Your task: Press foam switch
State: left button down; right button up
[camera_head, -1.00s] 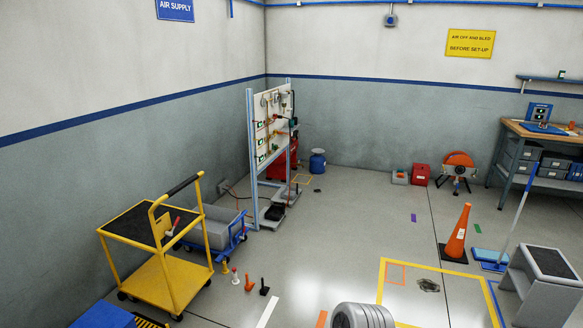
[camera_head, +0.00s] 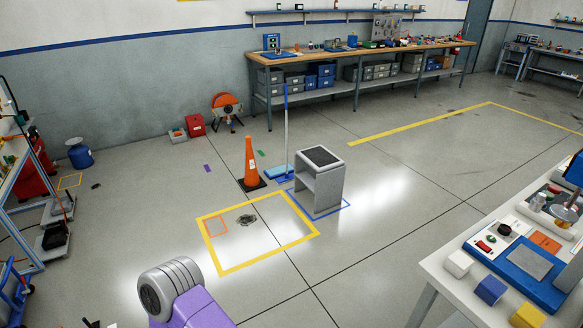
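A white table (camera_head: 436,279) stands at the lower right, cut off by the picture edge. On it is a device with a blue base (camera_head: 545,294) and a grey plate (camera_head: 522,262). I cannot tell which control is the foam switch. Neither of my grippers shows in this view.
A grey step stool (camera_head: 318,182), an orange cone (camera_head: 250,160) and a yellow floor outline (camera_head: 222,270) lie mid-floor. A long workbench (camera_head: 390,52) lines the back wall. A panel stand (camera_head: 20,170) is at left. Floor between the stool and the white table is clear.

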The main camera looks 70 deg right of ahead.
aim_at(481, 243)
jog(key=z, duration=4.55)
jog(key=i, duration=1)
jog(key=z, duration=0.05)
